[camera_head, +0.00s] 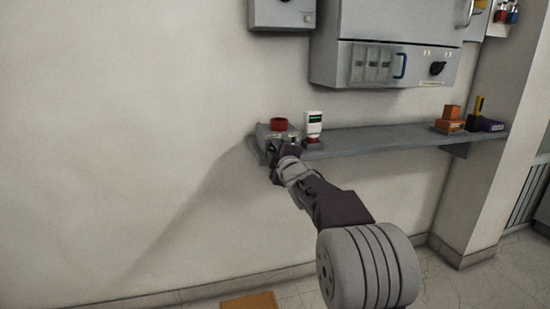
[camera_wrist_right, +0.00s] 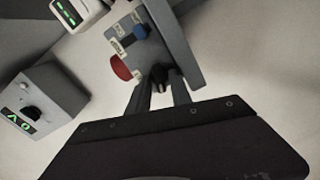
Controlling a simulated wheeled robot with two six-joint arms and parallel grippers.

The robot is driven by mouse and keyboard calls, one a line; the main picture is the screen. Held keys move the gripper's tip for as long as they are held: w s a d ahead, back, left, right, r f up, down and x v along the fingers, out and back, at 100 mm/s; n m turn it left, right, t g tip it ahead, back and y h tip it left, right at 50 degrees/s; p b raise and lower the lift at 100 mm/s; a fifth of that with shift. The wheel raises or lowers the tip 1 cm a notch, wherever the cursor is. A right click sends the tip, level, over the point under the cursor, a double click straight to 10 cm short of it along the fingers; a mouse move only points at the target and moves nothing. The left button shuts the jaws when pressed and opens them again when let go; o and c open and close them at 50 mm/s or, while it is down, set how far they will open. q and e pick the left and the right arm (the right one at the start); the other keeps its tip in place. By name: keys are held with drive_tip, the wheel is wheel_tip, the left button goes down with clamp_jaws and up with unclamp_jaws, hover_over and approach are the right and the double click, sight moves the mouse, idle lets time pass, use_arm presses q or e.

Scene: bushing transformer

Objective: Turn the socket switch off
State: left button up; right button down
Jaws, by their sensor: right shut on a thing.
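A grey box (camera_head: 264,140) with a red round part (camera_head: 279,124) on top sits at the left end of the wall shelf. My right gripper (camera_head: 284,151) reaches the front of this box. In the wrist view its fingers (camera_wrist_right: 158,88) are closed on the black knob, whose sides they partly hide. No label tells me whether this is the socket switch. My left gripper is not in view.
Orange blocks (camera_head: 450,120) lie at the shelf's right end. A large grey cabinet (camera_head: 390,45) hangs above. The wall to the left is bare.

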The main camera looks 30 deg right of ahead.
drive_tip(key=shift+f+n+b, duration=0.1)
drive_tip(key=shift+n+b, duration=0.85)
drive_tip(key=shift+n, duration=0.65)
drive_tip(key=c, duration=1.4)
unclamp_jaws()
drive_tip(key=shift+c, duration=0.2)
drive_tip(key=v, duration=0.9)
drive_tip(key=shift+p, duration=0.45)
